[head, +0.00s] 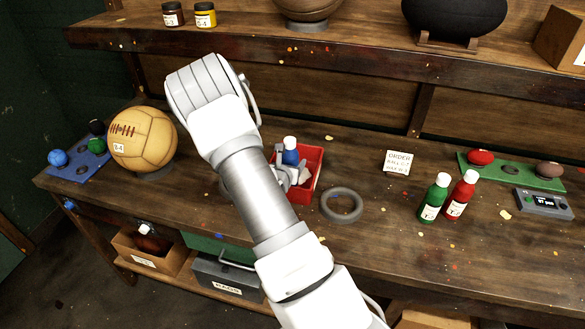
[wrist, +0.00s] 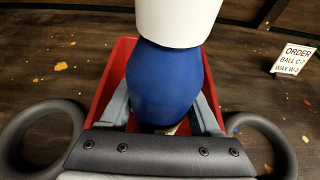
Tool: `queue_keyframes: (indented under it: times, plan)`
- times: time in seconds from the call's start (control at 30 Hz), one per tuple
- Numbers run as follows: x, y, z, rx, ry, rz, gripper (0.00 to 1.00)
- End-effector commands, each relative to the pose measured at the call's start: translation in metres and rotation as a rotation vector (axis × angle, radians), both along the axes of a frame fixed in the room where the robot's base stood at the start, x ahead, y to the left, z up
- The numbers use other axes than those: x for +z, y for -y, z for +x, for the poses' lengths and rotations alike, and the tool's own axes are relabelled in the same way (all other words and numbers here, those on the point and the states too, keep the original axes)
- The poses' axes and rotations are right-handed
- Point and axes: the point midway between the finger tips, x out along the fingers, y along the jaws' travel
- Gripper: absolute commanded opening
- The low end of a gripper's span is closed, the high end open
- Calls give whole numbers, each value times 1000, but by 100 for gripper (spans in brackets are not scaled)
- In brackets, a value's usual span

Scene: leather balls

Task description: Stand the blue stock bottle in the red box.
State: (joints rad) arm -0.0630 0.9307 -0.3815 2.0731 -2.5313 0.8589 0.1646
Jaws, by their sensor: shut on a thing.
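The blue stock bottle (head: 290,157), with a white cap, is upright in my gripper (head: 288,175). The wrist view shows the blue bottle (wrist: 165,80) close up, between the two grey fingers of my gripper (wrist: 165,112). The red box (head: 313,164) stands on the bench behind my arm, and the bottle appears within its outline. In the wrist view the walls of the red box (wrist: 102,92) show on both sides of the bottle. The bottle's base is hidden, so I cannot tell whether it touches the box floor.
A dark ring (head: 341,205) lies right of the box; another ring (wrist: 38,135) lies left of it. A green bottle (head: 434,197) and a red bottle (head: 461,195) stand further right. An order card (head: 397,162) stands behind them. A tan ball (head: 143,140) sits at left.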

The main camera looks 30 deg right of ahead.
Motion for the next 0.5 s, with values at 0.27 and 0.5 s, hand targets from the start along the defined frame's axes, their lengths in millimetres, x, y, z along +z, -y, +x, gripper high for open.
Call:
queue_keyframes:
  times: [0.27,0.5]
  plan:
    - [-24,0,0,1,0,-1,0]
    - [-24,0,0,1,1,0,0]
